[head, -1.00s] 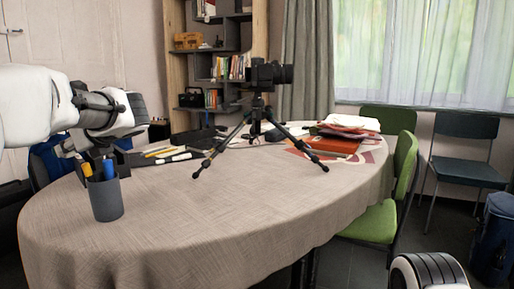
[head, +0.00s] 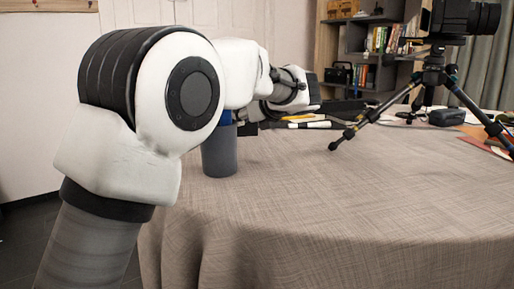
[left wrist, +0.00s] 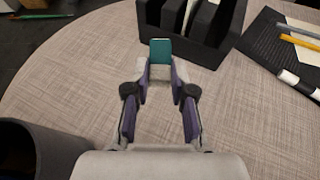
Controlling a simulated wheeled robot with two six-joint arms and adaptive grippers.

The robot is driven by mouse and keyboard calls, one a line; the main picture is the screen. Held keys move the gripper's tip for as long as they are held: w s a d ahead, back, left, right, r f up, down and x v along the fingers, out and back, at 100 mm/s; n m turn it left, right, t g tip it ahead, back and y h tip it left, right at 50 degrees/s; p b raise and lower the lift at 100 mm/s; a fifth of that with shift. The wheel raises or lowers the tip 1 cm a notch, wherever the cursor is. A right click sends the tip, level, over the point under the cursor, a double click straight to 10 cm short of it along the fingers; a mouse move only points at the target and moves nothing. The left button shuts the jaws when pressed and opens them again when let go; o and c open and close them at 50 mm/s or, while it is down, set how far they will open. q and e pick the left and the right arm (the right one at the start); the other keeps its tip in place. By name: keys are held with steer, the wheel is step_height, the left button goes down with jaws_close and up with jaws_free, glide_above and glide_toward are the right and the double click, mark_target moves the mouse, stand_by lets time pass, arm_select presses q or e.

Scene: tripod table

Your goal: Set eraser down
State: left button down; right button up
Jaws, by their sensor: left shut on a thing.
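The eraser (left wrist: 160,51), a small block with a teal end and a pale end, shows in the left wrist view. My left gripper (left wrist: 160,76) is shut on its pale end, with one finger on each side. The teal end points away from the wrist, toward a black slotted holder (left wrist: 207,53). The tablecloth (left wrist: 82,75) lies below; I cannot tell whether the eraser touches it. In the head view the eraser cannot be made out behind my left arm. My right gripper is not in view.
A dark pen cup (head: 220,157) stands close by, at lower left in the wrist view. A black-and-white marker (left wrist: 299,83) and a yellow pencil (left wrist: 300,46) lie right of the holder. The camera tripod (head: 433,75) stands farther right. The table's front is clear.

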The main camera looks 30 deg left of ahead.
mark_target(243, 149)
arm_select(q)
step_height(243, 149, down, 6)
steer(key=b, duration=0.3)
steer(key=shift+f, duration=0.1)
steer(key=c, duration=1)
jaws_free()
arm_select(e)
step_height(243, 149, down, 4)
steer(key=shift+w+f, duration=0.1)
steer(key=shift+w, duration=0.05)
arm_select(q)
steer(key=shift+r, duration=0.2)
steer(key=shift+s+d+r+p, duration=0.1)
steer(key=shift+d+r+p, duration=0.1)
steer(key=shift+d+p, duration=0.1)
steer(key=p+v, duration=0.5)
steer(key=v, duration=0.5)
steer(key=shift+s+d+r, duration=0.2)
steer(key=shift+d, duration=0.15)
steer(key=shift+s+d, duration=0.1)
steer(key=shift+d, duration=0.15)
steer(key=shift+f, duration=0.1)
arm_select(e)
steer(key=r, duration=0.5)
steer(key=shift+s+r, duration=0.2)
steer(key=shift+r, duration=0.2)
